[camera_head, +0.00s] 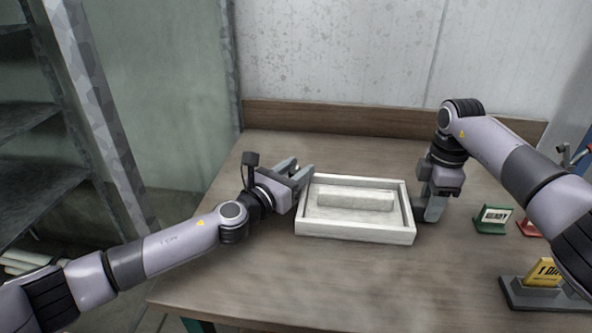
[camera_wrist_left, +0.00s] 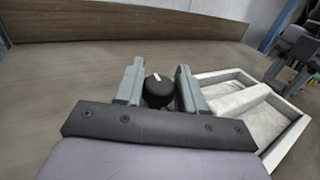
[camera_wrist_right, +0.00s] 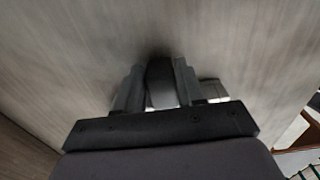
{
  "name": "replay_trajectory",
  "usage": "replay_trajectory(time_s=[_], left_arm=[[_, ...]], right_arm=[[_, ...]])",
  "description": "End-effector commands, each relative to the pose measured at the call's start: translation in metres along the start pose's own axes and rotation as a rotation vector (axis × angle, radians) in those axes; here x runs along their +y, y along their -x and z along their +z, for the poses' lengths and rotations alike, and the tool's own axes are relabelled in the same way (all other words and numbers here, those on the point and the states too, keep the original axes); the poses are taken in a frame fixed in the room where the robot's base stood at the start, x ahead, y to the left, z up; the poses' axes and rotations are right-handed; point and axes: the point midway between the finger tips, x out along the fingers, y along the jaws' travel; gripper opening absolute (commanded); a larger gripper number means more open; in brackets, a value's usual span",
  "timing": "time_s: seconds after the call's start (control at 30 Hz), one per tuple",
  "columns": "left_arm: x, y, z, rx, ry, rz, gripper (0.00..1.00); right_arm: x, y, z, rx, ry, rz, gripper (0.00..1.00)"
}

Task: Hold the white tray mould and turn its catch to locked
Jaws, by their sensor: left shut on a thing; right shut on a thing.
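The white tray mould (camera_head: 355,232) lies flat on the table, with a raised pale block inside its rim. It also shows in the left wrist view (camera_wrist_left: 287,136). My left gripper (camera_head: 300,172) is at the mould's left side, shut on a round black knob (camera_wrist_left: 157,94), which appears to be the catch. A short white mark on its top points roughly away from my wrist. My right gripper (camera_head: 432,214) points down at the mould's right side. It is shut on a dark grip piece (camera_wrist_right: 160,82), mostly hidden between its fingers.
The wooden table (camera_head: 250,270) is clear in front of the mould. At the right stand a green READY sign (camera_head: 493,218), a red sign (camera_head: 529,226) and a yellow sign (camera_head: 544,271) on a dark base. A low wooden board (camera_head: 340,118) edges the back. Shelving (camera_head: 40,120) stands left.

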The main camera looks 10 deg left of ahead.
Motion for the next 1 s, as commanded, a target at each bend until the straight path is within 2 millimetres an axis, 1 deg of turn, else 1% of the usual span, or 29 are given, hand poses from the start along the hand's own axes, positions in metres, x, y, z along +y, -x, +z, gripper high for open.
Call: replay_trajectory(time_s=[0.6, 1.0], left_arm=[[0.0012, -0.0012, 0.0017, 0.004, 0.000, -0.320, 0.09], [0.0015, 0.0002, 0.0010, 0.002, -0.001, -0.414, 0.09]], right_arm=[[0.0002, 0.0008, -0.0002, -0.001, 0.002, 0.001, 0.00], [0.0000, 0.0005, -0.0002, 0.000, 0.002, 0.000, 0.00]])
